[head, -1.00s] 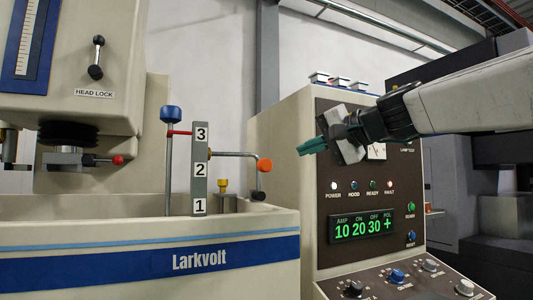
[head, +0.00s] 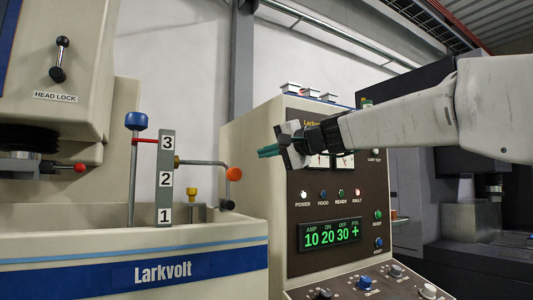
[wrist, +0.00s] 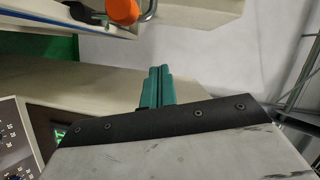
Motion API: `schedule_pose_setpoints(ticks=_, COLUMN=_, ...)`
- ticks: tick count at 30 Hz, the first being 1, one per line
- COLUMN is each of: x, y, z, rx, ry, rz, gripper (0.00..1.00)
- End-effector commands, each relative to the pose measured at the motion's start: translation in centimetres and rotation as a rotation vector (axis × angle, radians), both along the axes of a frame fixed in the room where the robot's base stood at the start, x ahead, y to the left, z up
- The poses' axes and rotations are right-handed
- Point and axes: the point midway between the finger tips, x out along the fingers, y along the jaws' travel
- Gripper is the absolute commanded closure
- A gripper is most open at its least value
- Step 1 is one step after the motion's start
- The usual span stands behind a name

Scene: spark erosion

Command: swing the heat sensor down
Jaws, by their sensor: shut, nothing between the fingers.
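No part carries a readable heat sensor label. A bent grey rod with an orange knob (head: 234,174) and a dark lower tip sticks out to the right from the numbered post (head: 165,180), and may be the sensor; it is raised above the tank rim. The orange knob also shows at the top edge of the wrist view (wrist: 122,10). My gripper (head: 262,152), with teal fingers, is shut and empty. It is in front of the control panel, to the right of the orange knob and slightly higher in the head view, apart from it. The fingers also show in the wrist view (wrist: 158,72).
A blue-capped rod (head: 136,121) with a red pointer stands left of the post. A small yellow knob (head: 192,192) is behind the tank rim (head: 110,238). The control panel (head: 330,235) is on the right. The machine head (head: 65,70) hangs at upper left.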

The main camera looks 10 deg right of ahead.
Motion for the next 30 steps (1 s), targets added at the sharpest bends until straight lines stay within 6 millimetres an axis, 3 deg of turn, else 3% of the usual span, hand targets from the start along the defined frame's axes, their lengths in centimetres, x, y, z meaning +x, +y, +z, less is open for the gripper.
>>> schedule_pose_setpoints(ticks=9, x=5.5, y=4.2, z=-0.9, rx=0.000, ry=0.002, rz=0.003, gripper=1.00)
schedule_pose_setpoints(ticks=18, x=3.9, y=7.2, z=-2.0, rx=0.001, ry=0.000, rz=0.000, gripper=1.00)
schedule_pose_setpoints(ticks=30, x=3.8, y=7.4, z=-2.1, rx=0.000, ry=0.000, rz=-0.001, gripper=1.00)
